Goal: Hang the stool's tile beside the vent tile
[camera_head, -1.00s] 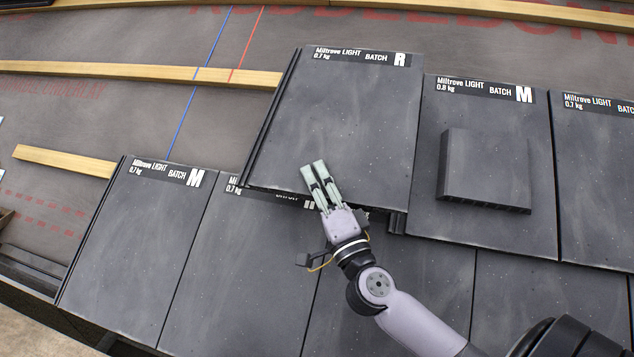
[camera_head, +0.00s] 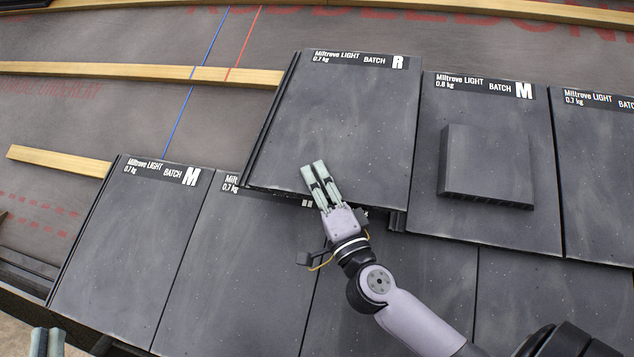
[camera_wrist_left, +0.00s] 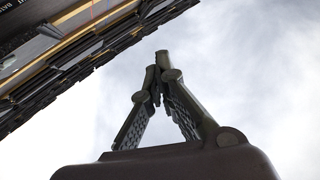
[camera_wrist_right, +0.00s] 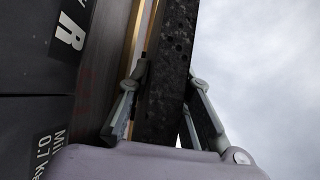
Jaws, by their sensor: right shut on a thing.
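The dark grey tile labelled BATCH R (camera_head: 345,120) lies over the gap left of the vent tile (camera_head: 430,215), which carries a raised square vent. Its right edge is close to the vent tile's left edge; I cannot tell whether they touch or whether it hangs on the batten. My right gripper (camera_head: 315,175) is shut on the tile's lower edge; the right wrist view shows the tile's edge (camera_wrist_right: 165,85) between its fingers. My left gripper (camera_head: 47,340) shows only its fingertips at the lower left. In the left wrist view (camera_wrist_left: 158,62) its fingertips meet, empty. No stool shows.
Wooden battens (camera_head: 140,72) cross the bare membrane at left, with a blue and a red line on it. A tile labelled M (camera_head: 125,240) and others form the lower row. Another tile (camera_head: 600,180) lies right of the vent tile.

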